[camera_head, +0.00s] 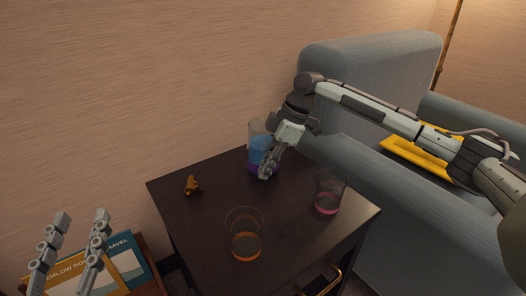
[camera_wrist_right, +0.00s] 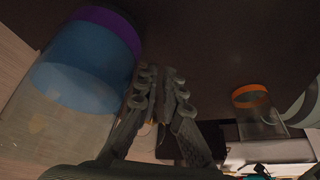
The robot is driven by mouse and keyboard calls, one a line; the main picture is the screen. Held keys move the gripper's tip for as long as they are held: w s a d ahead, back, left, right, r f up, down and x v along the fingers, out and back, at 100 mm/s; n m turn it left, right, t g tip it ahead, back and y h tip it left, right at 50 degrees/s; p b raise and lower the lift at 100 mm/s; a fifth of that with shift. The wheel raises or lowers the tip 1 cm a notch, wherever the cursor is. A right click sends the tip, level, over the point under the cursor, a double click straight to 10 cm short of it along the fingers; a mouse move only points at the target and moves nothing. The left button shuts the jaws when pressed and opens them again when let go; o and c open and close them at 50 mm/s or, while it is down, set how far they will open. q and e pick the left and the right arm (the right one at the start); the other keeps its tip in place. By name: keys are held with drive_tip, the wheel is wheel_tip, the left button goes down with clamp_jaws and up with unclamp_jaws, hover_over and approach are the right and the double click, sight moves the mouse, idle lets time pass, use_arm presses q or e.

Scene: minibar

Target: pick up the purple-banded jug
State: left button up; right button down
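The purple-banded jug (camera_head: 257,137) stands upright on the dark table, near its back edge; it holds blue liquid and has a purple band at its base. In the right wrist view the jug (camera_wrist_right: 85,62) is large at the left and appears upside down. My right gripper (camera_head: 265,174) is in front of the jug's right side and hides part of it. In the wrist view its fingers (camera_wrist_right: 160,80) are together and empty, with the jug beside them, not between them; I cannot tell whether they touch. My left gripper (camera_head: 78,222) is open and empty at the lower left.
On the dark table (camera_head: 200,225) stand an orange-banded glass (camera_head: 245,246), a pink-banded glass (camera_head: 327,203) and a small brown figure (camera_head: 192,185). A blue-grey armchair (camera_head: 345,70) with a yellow tray (camera_head: 425,155) is at right. Books (camera_head: 132,265) lie lower left.

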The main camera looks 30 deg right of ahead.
idle(0.4)
drive_tip(key=shift+r, duration=0.15)
drive_tip(key=shift+r, duration=0.15)
